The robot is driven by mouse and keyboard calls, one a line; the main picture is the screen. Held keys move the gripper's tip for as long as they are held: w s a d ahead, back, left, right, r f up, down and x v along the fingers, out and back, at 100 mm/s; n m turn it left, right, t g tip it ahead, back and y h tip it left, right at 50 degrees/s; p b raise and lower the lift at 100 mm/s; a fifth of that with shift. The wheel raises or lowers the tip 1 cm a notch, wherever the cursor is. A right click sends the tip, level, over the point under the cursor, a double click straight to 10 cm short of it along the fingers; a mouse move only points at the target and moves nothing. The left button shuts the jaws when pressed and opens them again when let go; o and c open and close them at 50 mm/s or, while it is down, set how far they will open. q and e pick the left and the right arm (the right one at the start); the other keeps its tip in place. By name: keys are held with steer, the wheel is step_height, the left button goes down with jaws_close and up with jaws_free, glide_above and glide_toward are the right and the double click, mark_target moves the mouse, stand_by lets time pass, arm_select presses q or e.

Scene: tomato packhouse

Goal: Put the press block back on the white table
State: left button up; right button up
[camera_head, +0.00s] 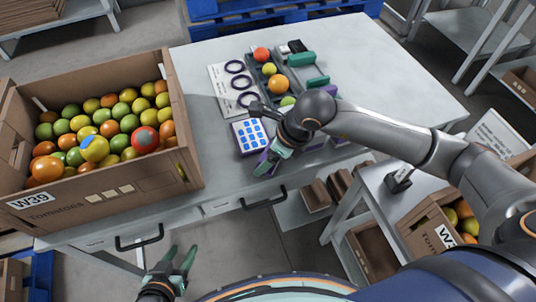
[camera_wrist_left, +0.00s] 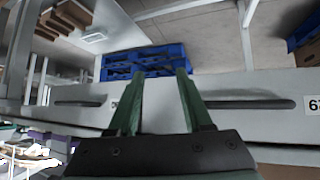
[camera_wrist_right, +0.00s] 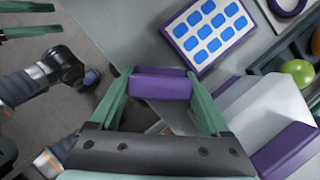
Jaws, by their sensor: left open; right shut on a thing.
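The press block, a purple block (camera_wrist_right: 160,86), is held between the fingers of my right gripper (camera_wrist_right: 165,100) in the right wrist view. In the head view my right gripper (camera_head: 272,162) is over the front part of the white table (camera_head: 200,150), and a little purple shows at its fingers. I cannot tell whether the block touches the tabletop. My left gripper (camera_head: 182,262) is open and empty, low in front of the table. Its spread fingers (camera_wrist_left: 160,95) also show in the left wrist view.
A card with blue squares (camera_head: 249,136) lies just behind the right gripper. A sheet with dark rings (camera_head: 228,88) and a dark tray with tomatoes (camera_head: 262,82) lie further back. A tomato box (camera_head: 100,198) fills the left end. Right of the held block is a white and purple thing (camera_wrist_right: 285,150).

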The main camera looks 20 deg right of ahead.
steer(key=shift+f+b, duration=0.3)
steer(key=shift+b, duration=0.05)
steer(key=o, duration=1)
steer(key=shift+r, duration=0.1)
steer(key=shift+c, duration=0.2)
steer(key=shift+w, duration=0.1)
steer(key=shift+d, duration=0.1)
steer(key=shift+c, duration=0.6)
steer(key=shift+o, duration=0.2)
steer(key=shift+r, duration=0.1)
